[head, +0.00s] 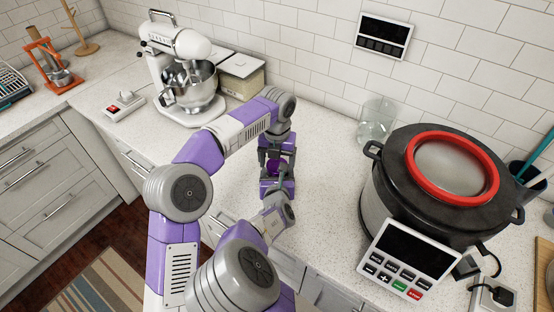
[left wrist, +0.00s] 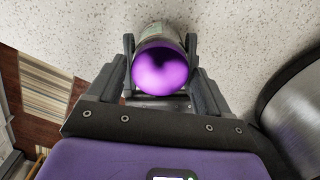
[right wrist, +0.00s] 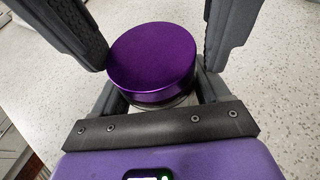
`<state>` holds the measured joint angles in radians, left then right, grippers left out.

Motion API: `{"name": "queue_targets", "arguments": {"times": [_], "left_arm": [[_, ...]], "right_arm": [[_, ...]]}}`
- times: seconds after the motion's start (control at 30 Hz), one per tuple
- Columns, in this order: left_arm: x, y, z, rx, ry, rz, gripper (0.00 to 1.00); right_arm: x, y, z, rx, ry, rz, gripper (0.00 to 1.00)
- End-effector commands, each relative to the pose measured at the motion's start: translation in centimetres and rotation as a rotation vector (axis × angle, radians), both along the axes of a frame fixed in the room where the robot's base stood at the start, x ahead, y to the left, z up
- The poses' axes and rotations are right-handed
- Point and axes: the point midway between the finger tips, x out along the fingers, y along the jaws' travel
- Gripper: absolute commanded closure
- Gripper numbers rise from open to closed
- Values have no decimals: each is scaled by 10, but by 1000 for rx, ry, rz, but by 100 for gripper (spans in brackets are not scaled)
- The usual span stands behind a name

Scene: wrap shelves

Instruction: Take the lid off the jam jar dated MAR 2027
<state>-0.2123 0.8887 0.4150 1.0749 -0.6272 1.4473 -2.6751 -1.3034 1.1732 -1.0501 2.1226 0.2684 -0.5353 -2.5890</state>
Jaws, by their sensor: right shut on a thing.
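The jam jar has a purple lid, which shows small between my grippers in the head view (head: 275,167). The lid (right wrist: 152,58) is on the jar in the right wrist view, with a little glass below it. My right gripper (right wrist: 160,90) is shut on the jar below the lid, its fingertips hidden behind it. My left gripper (left wrist: 160,55) is open. Its fingers stand on both sides of the lid, whose bright purple face (left wrist: 160,75) shows in the left wrist view. No date label is readable.
A large dark pot with a red-ringed lid (head: 452,168) and a keypad panel (head: 408,262) stand close on the right. A glass container (head: 376,122) is by the wall. A white mixer (head: 185,65) and a box (head: 242,78) are at the back left. Counter between is clear.

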Motion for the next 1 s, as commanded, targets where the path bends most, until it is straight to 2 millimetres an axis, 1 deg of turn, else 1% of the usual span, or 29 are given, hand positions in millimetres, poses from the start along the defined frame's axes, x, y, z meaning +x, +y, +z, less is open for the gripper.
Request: {"name": "queue_targets", "arguments": {"times": [0.03, 0.2, 0.3, 0.37, 0.47, 0.57, 0.7, 0.8, 0.9, 1.0], "left_arm": [[0, 0, 0, 0, 0, 0, 29], [0, 0, 0, 0, 0, 0, 55], [0, 0, 0, 0, 0, 0, 68], [0, 0, 0, 0, 0, 6, 68], [0, 0, 1, 0, 0, 69, 68], [0, -1, 1, 1, 0, 218, 68], [0, 0, 1, 2, 0, 496, 69], [0, 0, 1, 1, 0, 673, 69], [0, 0, 1, 0, 0, 801, 69], [0, -1, 2, -1, 0, 872, 69]], "right_arm": [[0, 0, 0, 0, 0, 0, 100], [0, 0, 0, 0, 0, 0, 100], [0, 0, 0, 0, 0, 0, 100], [0, 0, 0, 0, 0, 0, 100], [0, 0, 0, 0, 0, 0, 100], [0, 0, 0, 0, 0, 0, 100], [0, 0, 0, 0, 0, 0, 100], [0, 0, 0, 0, 0, 0, 100], [0, 0, 0, 0, 0, 0, 100], [0, 0, 0, 0, 0, 0, 100]]}}
